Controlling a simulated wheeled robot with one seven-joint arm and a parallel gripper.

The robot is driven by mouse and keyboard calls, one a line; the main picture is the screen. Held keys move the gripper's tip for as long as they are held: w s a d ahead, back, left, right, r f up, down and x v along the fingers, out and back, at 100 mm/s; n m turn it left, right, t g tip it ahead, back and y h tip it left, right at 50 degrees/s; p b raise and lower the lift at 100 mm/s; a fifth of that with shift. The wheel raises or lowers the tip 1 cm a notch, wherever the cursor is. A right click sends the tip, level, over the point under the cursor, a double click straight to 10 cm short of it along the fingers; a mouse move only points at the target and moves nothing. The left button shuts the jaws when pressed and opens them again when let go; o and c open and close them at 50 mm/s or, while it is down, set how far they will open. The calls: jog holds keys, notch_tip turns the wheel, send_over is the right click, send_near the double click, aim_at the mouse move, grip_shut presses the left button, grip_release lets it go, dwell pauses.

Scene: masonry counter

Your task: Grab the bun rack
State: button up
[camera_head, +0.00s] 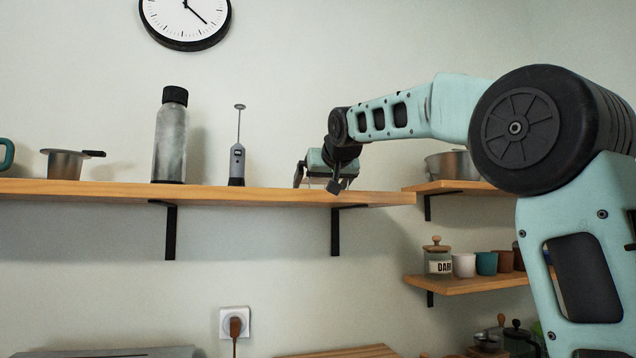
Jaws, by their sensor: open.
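My gripper (316,184) is open at the right part of the upper wooden shelf (250,196). Its fingers point down, close to the shelf top. Some thin dark lines show near the fingers, but I cannot tell whether they belong to a rack. I cannot make out a bun rack anywhere in view. My wrist and fingers hide part of the shelf's right end.
A grey milk frother (237,163), a metal bottle (170,138) and a small pan (66,164) stand on the upper shelf. At right, lower shelves hold a metal pot (440,166), a labelled jar (437,258) and cups (486,263). A plug (235,324) sits in the wall.

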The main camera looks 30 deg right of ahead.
jog(key=c, duration=0.8)
jog(key=shift+c, duration=0.2)
jog(key=shift+r, duration=0.1)
